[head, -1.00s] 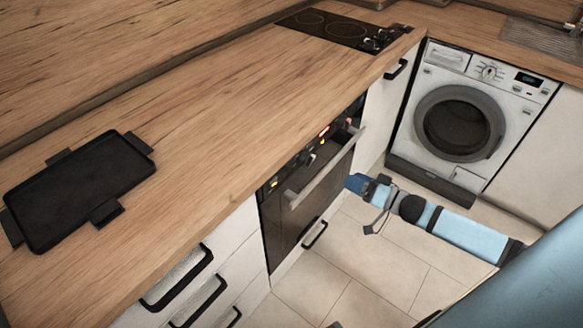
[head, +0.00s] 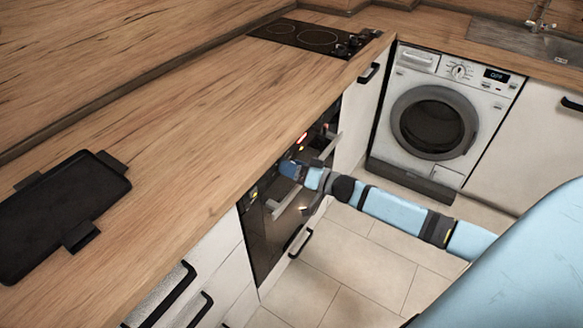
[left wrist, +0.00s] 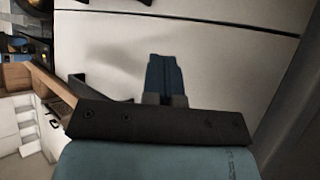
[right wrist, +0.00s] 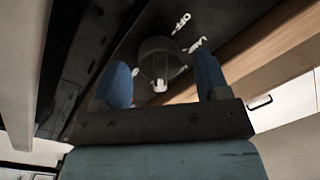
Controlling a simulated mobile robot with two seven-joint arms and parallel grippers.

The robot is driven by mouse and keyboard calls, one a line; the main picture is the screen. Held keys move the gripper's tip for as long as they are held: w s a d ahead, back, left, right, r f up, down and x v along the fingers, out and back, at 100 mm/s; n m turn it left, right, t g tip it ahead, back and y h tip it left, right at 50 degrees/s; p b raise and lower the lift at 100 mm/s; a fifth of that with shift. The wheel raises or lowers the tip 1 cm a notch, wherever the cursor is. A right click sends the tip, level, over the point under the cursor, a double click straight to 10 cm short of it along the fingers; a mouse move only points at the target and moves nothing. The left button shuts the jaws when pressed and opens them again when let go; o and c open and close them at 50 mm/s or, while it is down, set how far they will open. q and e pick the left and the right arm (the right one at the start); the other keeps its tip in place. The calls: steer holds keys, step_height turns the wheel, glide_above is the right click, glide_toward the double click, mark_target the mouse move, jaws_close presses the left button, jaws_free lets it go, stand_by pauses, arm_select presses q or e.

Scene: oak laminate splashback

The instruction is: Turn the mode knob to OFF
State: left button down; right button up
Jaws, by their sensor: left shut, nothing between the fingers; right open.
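The oven (head: 262,235) is set under the counter, with its control panel along the top edge. My left gripper (left wrist: 164,75) is shut and empty in front of white cabinet fronts.
The oven door handle (head: 290,200) sticks out just below my right gripper. A black tray (head: 60,215) lies on the wooden counter (head: 190,130). A hob (head: 315,38) with its own knobs is at the back, and a washing machine (head: 435,120) stands at the right. The floor is clear.

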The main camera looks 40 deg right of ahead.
steer(key=shift+w+a, duration=0.1)
steer(key=shift+w, duration=0.1)
steer(key=c, duration=0.9)
